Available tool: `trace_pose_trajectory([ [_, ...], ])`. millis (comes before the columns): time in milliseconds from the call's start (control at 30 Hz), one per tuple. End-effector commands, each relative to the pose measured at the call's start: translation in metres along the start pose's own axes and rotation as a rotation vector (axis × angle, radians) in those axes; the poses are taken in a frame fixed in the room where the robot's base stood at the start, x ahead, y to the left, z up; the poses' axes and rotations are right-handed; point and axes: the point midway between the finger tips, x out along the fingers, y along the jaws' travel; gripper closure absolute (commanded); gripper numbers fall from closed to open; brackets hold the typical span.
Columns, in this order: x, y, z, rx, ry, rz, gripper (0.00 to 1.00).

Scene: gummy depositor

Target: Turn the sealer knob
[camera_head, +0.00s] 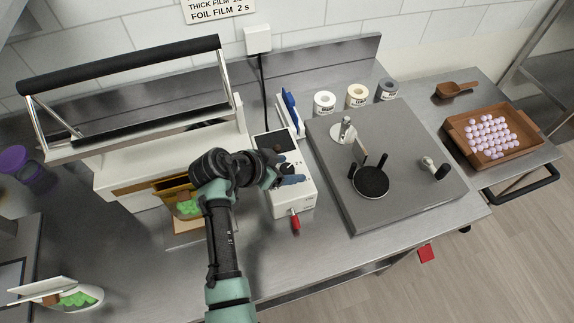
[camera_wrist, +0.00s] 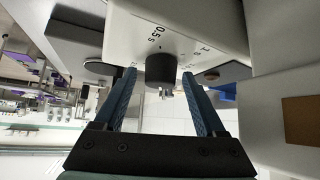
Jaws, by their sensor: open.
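The sealer's control box (camera_head: 293,200) is white and stands at the middle of the counter, with a black knob on its face. The knob (camera_wrist: 160,69) shows clearly in the wrist view, with printed time markings around it on the white panel (camera_wrist: 185,25). My gripper (camera_head: 289,178) is at the control box in the head view and partly covers the knob there. In the wrist view, its two blue fingers (camera_wrist: 158,78) are open, one on each side of the knob, with gaps visible. I cannot tell whether either finger touches it.
The sealer's black handle bar (camera_head: 125,62) stands raised at the left. A red-tipped lever (camera_head: 296,224) sticks out of the box's front. A grey plate (camera_head: 335,180) with a round black pad is at the right. Several small jars (camera_head: 357,95) stand behind it. A brown tray (camera_head: 537,137) holds purple pieces.

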Motion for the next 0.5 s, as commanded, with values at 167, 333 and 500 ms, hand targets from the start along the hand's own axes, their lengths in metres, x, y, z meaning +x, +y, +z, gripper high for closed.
trace_pose_trajectory([
  [167,-0.0001,0.0,-0.0002,0.0,0.0,0.0,0.31],
  [333,-0.0003,0.0,-0.0001,0.0,0.0,0.0,0.62],
  [500,-0.0003,0.0,-0.0001,0.0,0.0,0.0,0.92],
])
